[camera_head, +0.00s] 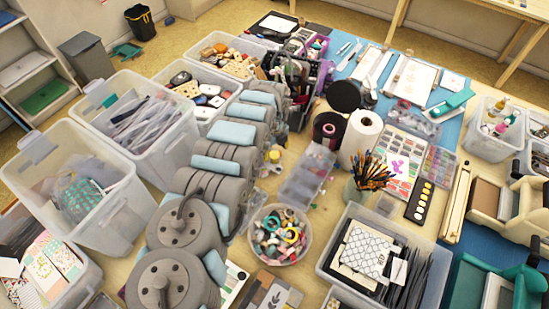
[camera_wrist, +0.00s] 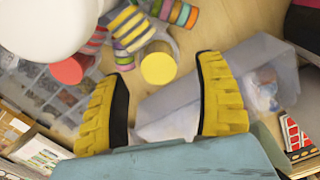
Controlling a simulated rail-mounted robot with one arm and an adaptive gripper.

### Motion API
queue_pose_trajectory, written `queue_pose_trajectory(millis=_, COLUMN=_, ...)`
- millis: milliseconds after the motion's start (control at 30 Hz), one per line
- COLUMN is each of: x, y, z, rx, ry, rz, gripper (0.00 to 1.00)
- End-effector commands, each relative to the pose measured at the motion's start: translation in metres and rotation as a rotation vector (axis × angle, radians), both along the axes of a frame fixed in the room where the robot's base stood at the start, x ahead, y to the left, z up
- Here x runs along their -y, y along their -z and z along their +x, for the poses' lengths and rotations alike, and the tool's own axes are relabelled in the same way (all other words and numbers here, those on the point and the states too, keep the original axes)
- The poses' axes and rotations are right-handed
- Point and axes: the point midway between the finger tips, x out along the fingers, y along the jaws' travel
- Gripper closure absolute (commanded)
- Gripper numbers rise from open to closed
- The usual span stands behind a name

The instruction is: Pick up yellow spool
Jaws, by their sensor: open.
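The yellow spool (camera_wrist: 158,68) shows its round flat face in the wrist view, at the upper middle. My gripper (camera_wrist: 163,78) is open, with one yellow-ridged finger at the left and one at the right. In the picture the spool lies in the gap between the fingertips. I cannot tell how far below them it is. Nothing is held. In the head view a small yellow-topped item (camera_head: 274,156) beside my grey arm may be the same spool. My fingers are not clearly visible there.
Rolls of striped tape (camera_wrist: 150,25) and a red-topped roll (camera_wrist: 68,70) stand close to the spool. A clear box (camera_wrist: 255,70) lies by the right finger. A white paper roll (camera_head: 360,135) and a brush cup (camera_head: 361,187) stand right of my arm. The table is crowded.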

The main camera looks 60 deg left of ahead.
Motion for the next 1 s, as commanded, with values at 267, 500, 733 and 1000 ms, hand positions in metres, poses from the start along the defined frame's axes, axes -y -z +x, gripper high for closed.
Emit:
queue_pose_trajectory(millis=267, x=0.001, y=0.025, z=0.0, rx=0.0, ry=-0.001, rz=-0.002, gripper=0.29)
queue_pose_trajectory(millis=500, x=0.002, y=0.033, z=-0.001, rx=-0.001, ry=-0.001, rz=-0.003, gripper=0.29)
queue_pose_trajectory(millis=733, x=0.002, y=0.033, z=-0.001, rx=-0.002, ry=-0.001, rz=-0.002, gripper=0.47)
queue_pose_trajectory(millis=1000, x=0.002, y=0.033, z=-0.001, rx=-0.001, ry=-0.001, rz=-0.003, gripper=0.89)
